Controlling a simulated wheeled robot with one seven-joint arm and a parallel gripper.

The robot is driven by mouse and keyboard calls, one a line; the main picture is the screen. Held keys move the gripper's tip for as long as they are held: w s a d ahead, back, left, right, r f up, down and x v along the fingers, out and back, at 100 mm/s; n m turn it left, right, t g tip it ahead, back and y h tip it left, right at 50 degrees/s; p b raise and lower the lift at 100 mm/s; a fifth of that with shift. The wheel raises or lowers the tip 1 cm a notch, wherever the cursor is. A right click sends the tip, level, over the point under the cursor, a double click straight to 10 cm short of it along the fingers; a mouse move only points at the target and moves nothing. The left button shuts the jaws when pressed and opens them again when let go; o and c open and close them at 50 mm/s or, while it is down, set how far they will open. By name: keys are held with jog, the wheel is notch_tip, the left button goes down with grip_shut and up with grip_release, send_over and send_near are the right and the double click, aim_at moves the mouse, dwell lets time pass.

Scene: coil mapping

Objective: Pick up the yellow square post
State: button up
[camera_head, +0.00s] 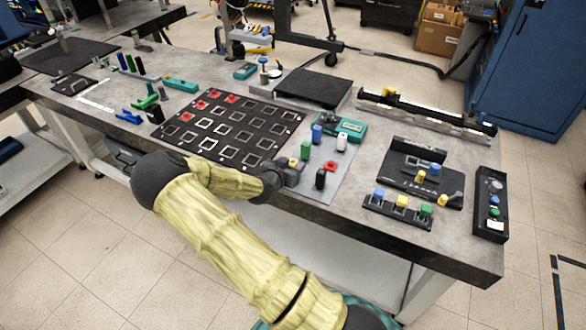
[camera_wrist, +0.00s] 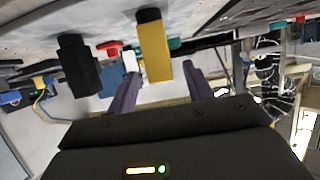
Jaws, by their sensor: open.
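The yellow square post (camera_wrist: 153,52) stands upright from the tabletop, which lies along the top of the tilted wrist view. It has a black end at the table side. My gripper (camera_wrist: 160,76) is open, with one dark finger on each side of the post's free end. I cannot tell whether either finger touches it. In the head view only a small part of the yellow post (camera_head: 293,163) shows, beside my gripper (camera_head: 288,174), which hides the rest.
A black post (camera_head: 320,179) stands close to my gripper; it also shows in the wrist view (camera_wrist: 77,66). Green (camera_head: 306,148), blue (camera_head: 317,133) and white (camera_head: 341,142) posts and a red piece (camera_head: 330,166) are nearby. A black grid board (camera_head: 228,131) lies to the left.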

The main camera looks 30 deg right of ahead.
aim_at(295, 161)
jog(key=x, duration=0.3)
jog(key=shift+w+d+p, duration=0.2)
jog(key=shift+w+p, duration=0.05)
jog(key=shift+p, duration=0.05)
jog(key=c, duration=1.1)
